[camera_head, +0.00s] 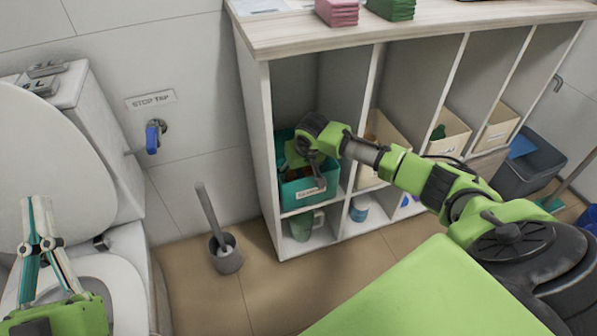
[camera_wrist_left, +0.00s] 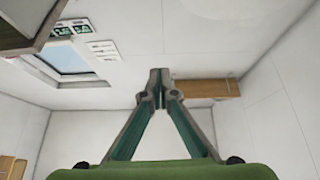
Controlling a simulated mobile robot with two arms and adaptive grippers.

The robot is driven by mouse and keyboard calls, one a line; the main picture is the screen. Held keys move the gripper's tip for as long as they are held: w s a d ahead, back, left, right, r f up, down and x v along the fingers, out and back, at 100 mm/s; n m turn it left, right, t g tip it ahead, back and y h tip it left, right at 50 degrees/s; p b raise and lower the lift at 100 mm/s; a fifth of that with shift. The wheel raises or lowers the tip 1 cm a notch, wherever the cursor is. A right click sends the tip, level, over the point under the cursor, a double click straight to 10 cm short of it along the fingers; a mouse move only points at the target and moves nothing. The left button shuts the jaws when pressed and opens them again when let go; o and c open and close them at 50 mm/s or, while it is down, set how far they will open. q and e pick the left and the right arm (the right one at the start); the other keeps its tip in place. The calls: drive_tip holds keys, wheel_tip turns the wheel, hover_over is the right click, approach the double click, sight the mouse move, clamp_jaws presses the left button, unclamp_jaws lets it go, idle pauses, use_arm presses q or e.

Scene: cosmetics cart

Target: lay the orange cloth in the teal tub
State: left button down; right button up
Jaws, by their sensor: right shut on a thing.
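The teal tub (camera_head: 290,199) stands in the left upper compartment of the shelf unit, with a white label on its front. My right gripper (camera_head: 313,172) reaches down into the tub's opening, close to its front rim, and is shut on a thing. A small orange-brown patch, which I take to be the orange cloth (camera_head: 291,154), shows at the gripper inside the tub; most of it is hidden by the gripper and tub wall. My left gripper (camera_head: 38,205) is raised in front of the toilet, empty, its fingertips together in the left wrist view (camera_wrist_left: 159,75).
Other bins (camera_head: 449,135) fill the compartments to the right. Pink (camera_head: 337,12) and green (camera_head: 391,9) folded stacks lie on the shelf top. A toilet brush in its holder (camera_head: 226,253) stands on the floor left of the shelf. A grey bin (camera_head: 528,168) stands at right.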

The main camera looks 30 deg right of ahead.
sight(298, 170)
use_arm(q)
drive_tip(key=shift+w+f, duration=0.1)
drive_tip(key=shift+f, duration=0.05)
use_arm(e)
drive_tip(key=shift+f, duration=0.1)
drive_tip(key=o, duration=1)
drive_tip(key=shift+r, duration=0.35)
drive_tip(key=p+v, duration=0.2)
drive_tip(key=v, duration=0.3)
drive_tip(key=shift+r+p, duration=0.15)
drive_tip(key=shift+p, duration=0.2)
use_arm(q)
drive_tip(key=s+a+f+g+y+p, duration=0.1)
drive_tip(key=a+f+g+y, duration=0.1)
drive_tip(key=f+g, duration=0.4)
drive_tip(key=s+a+f+g+y+p, duration=0.1)
drive_tip(key=f+g, duration=0.5)
drive_tip(key=f, duration=1.1)
drive_tip(key=shift+s+a+n+g+y, duration=0.3)
drive_tip(key=shift+s+a+g+y, duration=0.15)
drive_tip(key=shift+y, duration=0.15)
use_arm(e)
drive_tip(key=shift+v, duration=3.15)
use_arm(q)
drive_tip(key=shift+d+r, duration=0.1)
use_arm(e)
drive_tip(key=shift+s, duration=0.1)
